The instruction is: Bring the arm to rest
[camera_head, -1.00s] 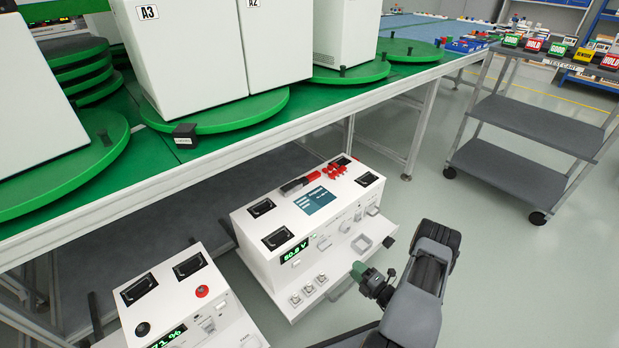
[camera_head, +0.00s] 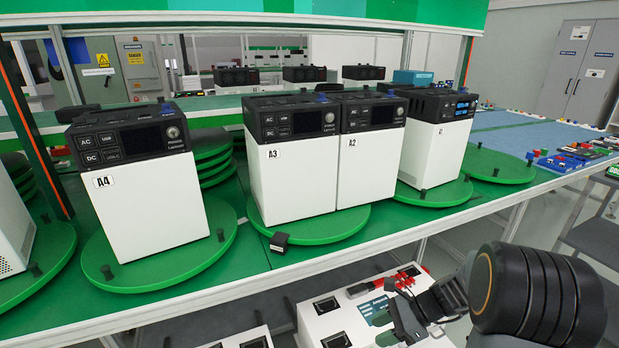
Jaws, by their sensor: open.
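My arm (camera_head: 530,295) is at the lower right of the head view, its large dark joint close to the camera and folded over the floor in front of the line. Part of the gripper is cut off or hidden at the bottom of the view.
White power units A4 (camera_head: 152,215), A3 (camera_head: 292,185) and A2 (camera_head: 368,172) stand on green turntables along the bench (camera_head: 255,285). A white test box (camera_head: 328,312) is below the bench edge. A grey cart (camera_head: 590,205) stands at right.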

